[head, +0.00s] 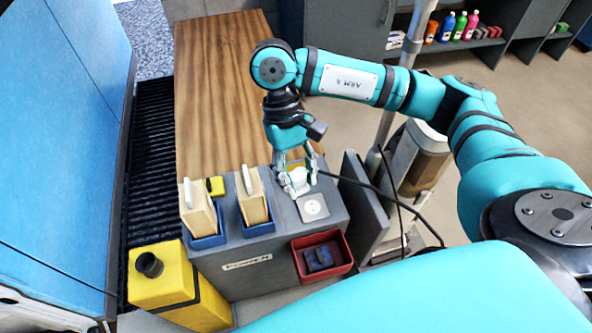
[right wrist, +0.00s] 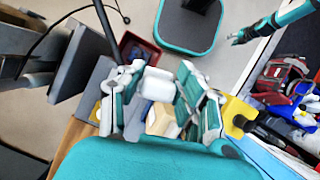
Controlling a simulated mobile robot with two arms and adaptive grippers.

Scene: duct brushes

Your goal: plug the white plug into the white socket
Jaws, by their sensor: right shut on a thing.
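The white plug (head: 299,177) is between the fingers of my right gripper (head: 298,188), which is shut on it. In the right wrist view the plug (right wrist: 154,84) shows as a white block between the two fingers. The white socket (head: 313,207) is a square plate with a round face on top of the grey box. It lies just in front of the gripper, uncovered, and the plug is apart from it. I cannot tell the plug's exact height above the box. A small part of my left arm, with its gripper (right wrist: 239,38), shows far off in the right wrist view.
On the grey box (head: 240,272), two blue holders (head: 258,229) with beige blocks stand left of the socket. A red bin (head: 322,256) with a dark blue item is in front. A black cable (head: 385,193) runs right. A yellow box (head: 160,277) stands left.

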